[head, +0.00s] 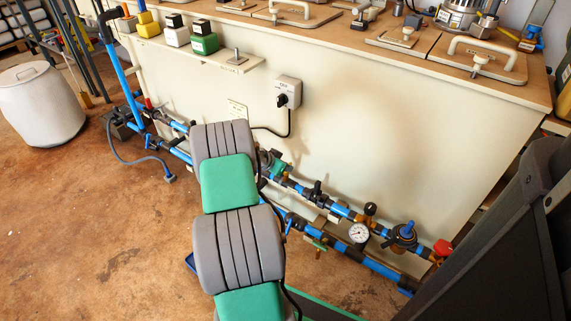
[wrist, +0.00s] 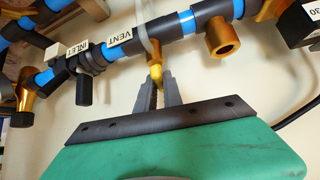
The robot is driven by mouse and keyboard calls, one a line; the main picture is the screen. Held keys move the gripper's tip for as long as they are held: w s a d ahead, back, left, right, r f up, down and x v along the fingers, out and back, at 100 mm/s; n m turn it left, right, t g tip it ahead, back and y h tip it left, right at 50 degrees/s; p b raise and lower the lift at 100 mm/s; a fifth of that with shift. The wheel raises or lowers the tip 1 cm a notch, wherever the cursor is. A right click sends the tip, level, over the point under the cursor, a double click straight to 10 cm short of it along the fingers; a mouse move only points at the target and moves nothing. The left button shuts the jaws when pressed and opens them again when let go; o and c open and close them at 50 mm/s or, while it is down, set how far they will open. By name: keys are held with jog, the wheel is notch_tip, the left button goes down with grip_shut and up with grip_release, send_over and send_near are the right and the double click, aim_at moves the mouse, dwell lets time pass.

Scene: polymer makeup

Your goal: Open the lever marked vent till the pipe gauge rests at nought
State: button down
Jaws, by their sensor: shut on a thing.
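In the wrist view the white VENT label (wrist: 111,39) sits on the blue and black pipe. Just right of it, a yellow lever (wrist: 155,73) hangs below the pipe. My gripper (wrist: 158,92) reaches up from below, its grey fingers shut on the lever's lower part. In the head view the round white pipe gauge (head: 358,233) is on the lower right pipework; its needle is too small to read. My arm hides my gripper and the lever there.
In the wrist view an INLET label (wrist: 82,47) and a black handle (wrist: 84,90) are left of the lever, and a brass fitting (wrist: 221,38) is right. In the head view a cream tank wall (head: 400,130) stands behind the pipes. A white drum (head: 42,105) stands far left.

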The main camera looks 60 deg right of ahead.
jog(key=shift+s+r+n+t, duration=0.15)
jog(key=shift+r+n+t, duration=0.1)
jog(key=shift+n+t, duration=0.3)
jog(key=shift+f+n+t, duration=0.25)
jog(key=shift+n, duration=0.2)
jog(key=c, duration=1.5)
grip_release()
jog(key=p+v, duration=0.3)
jog(key=v, duration=0.4)
jog(key=shift+w+a+r+p, duration=0.2)
jog(key=shift+a+p, duration=0.15)
